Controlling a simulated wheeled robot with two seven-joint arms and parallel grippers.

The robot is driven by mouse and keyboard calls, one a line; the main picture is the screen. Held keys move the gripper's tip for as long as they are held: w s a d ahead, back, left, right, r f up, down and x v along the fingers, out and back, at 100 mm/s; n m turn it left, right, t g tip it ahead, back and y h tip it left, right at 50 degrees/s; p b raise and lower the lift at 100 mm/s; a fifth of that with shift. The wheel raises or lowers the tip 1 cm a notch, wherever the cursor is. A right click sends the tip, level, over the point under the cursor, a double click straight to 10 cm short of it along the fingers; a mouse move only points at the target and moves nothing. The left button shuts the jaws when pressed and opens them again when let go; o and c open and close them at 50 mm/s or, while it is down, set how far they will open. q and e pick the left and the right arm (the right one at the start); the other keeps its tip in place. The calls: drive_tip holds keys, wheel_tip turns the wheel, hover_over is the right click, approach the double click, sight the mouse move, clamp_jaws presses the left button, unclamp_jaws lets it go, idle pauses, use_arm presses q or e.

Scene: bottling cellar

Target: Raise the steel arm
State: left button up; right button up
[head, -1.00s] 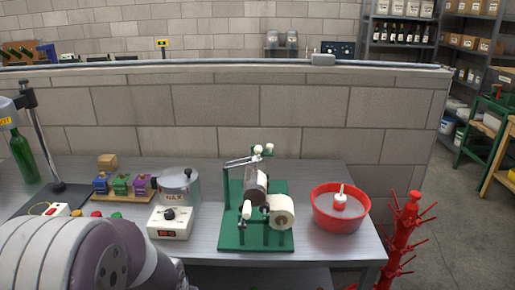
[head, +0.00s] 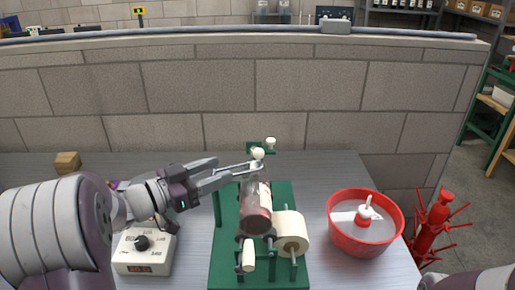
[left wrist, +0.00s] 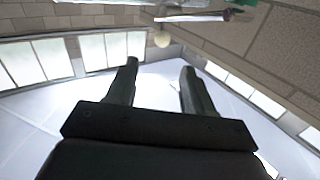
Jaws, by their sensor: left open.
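The green labelling stand (head: 225,268) stands on the table, with a glassy cylinder (head: 256,208) lying along it and a cream roll (head: 290,232) at its right. The thin steel arm (head: 243,167) crosses above the cylinder's far end, with a pale round knob (head: 258,154) near its right end. My left gripper (head: 226,168) is open, its fingertips at the steel arm's left part; I cannot tell if they touch. My right gripper is out of view.
A red bowl (head: 340,236) with a red-and-white piece (head: 366,212) stands right of the stand. A white device with a dial (head: 130,262) stands left, beneath my left arm. A red peg rack (head: 432,235) stands beyond the table's right edge. A block wall closes off the back.

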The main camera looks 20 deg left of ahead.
sight(254, 155)
use_arm(q)
drive_tip(key=x, duration=1.2)
drive_tip(key=shift+w+a+f+p, duration=0.1)
drive_tip(key=shift+w+f+p, duration=0.15)
drive_tip(key=shift+p, duration=0.1)
drive_tip(key=shift+r, duration=0.1)
clamp_jaws()
